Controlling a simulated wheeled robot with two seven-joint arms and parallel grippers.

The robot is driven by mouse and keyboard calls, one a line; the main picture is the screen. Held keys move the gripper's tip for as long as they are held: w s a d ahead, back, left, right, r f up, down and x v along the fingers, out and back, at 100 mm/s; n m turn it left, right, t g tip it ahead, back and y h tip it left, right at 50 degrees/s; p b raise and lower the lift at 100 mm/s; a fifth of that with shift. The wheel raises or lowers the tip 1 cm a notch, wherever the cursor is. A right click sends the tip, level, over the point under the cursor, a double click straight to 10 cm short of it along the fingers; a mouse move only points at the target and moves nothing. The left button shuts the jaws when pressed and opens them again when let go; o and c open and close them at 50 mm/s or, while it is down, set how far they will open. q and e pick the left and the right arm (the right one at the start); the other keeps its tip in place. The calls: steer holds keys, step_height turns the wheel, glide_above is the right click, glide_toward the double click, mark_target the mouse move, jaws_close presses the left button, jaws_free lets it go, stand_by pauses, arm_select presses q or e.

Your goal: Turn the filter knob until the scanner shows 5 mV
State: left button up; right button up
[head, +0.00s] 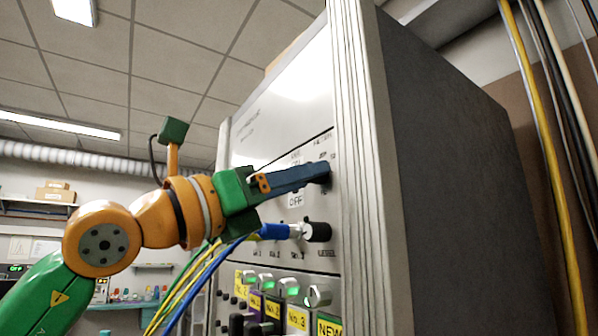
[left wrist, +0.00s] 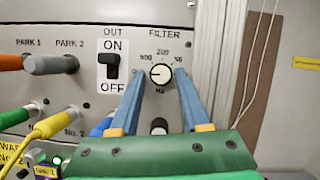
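The filter knob (left wrist: 160,74) is a small round dial on the grey panel under the word FILTER. Numbers stand around it and Hz is below. A dark mark on its pale face seems to point left. My left gripper's two blue fingers (left wrist: 161,78) stand on either side of the knob, with a narrow gap seeming to show on each side. In the head view the left gripper (head: 322,172) reaches the panel, and its fingers hide the knob. No readable mV value shows. My right gripper is in neither view.
An ON/OFF switch (left wrist: 112,66) sits left of the knob. A black-ended connector (head: 318,232) sticks out below the gripper. Yellow and blue cables (head: 195,280) hang at the lower left. A rack post (head: 358,150) stands close to the right.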

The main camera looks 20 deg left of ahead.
arm_select(q)
steer(key=shift+s+a, duration=0.1)
steer(key=shift+s, duration=0.05)
steer(key=c, duration=0.3)
jaws_close()
steer(key=shift+r, duration=0.1)
steer(key=m+g+h+p, duration=0.1)
steer(key=m+g+p, duration=0.2)
steer(key=m, duration=0.4)
steer(key=m+g+h+p, duration=0.1)
steer(key=m+g+p, duration=0.2)
steer(key=m, duration=0.5)
steer(key=m+g+h+p, duration=0.1)
steer(key=m+g+p, duration=0.2)
steer(key=m, duration=0.4)
steer(key=shift+w+a+r+m+p, duration=0.35)
steer(key=shift+a+r+m+p, duration=0.05)
steer(key=shift+p, duration=0.1)
steer(key=shift+m, duration=0.3)
